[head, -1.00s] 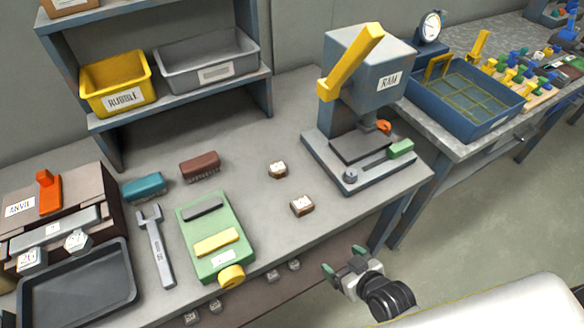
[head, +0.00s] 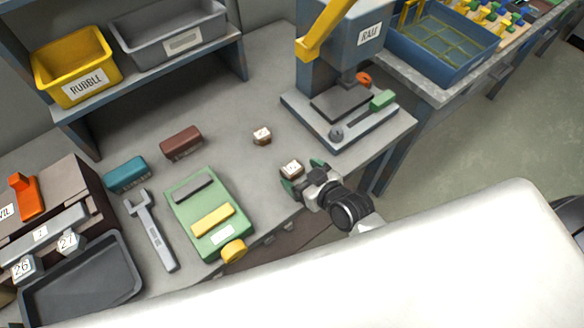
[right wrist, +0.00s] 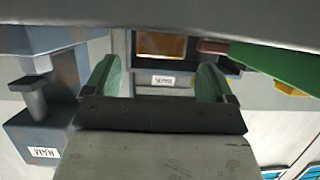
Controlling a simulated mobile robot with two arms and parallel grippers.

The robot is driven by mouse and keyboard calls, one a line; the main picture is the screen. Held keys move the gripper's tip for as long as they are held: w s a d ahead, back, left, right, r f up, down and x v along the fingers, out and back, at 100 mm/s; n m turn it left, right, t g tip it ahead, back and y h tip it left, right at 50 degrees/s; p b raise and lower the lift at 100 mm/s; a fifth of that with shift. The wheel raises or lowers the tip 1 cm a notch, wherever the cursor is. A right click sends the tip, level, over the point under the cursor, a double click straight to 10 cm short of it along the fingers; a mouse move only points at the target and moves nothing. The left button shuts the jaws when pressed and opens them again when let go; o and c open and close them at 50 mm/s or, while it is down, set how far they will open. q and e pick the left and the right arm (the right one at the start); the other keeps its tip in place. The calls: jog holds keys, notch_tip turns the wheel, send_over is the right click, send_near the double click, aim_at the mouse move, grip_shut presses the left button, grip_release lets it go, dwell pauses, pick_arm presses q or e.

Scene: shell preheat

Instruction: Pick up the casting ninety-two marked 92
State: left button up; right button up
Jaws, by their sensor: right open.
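Two small brown blocks with pale marked tops are on the grey bench in the head view. One block (head: 291,169) is near the bench's front edge and the other block (head: 262,136) is farther back. Their marks are too small to read, so I cannot tell which is 92. My right gripper (head: 303,174) is open at the front block, its green fingertips near the block's right and front sides. The right wrist view shows the two fingertips (right wrist: 159,80) wide apart; I cannot make out the block between them there. My left gripper is not in view.
The ram press (head: 345,115) stands right of the blocks. A green device (head: 208,212), a wrench (head: 152,232), and teal (head: 127,174) and brown (head: 181,142) brushes lie left. Pieces marked 26 (head: 23,268) and 27 (head: 68,242) are by a dark tray (head: 85,285).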

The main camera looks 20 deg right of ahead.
aim_at(292, 171)
jog(key=shift+x, duration=1.45)
jog(key=c, duration=1.1)
jog(key=shift+o, duration=0.2)
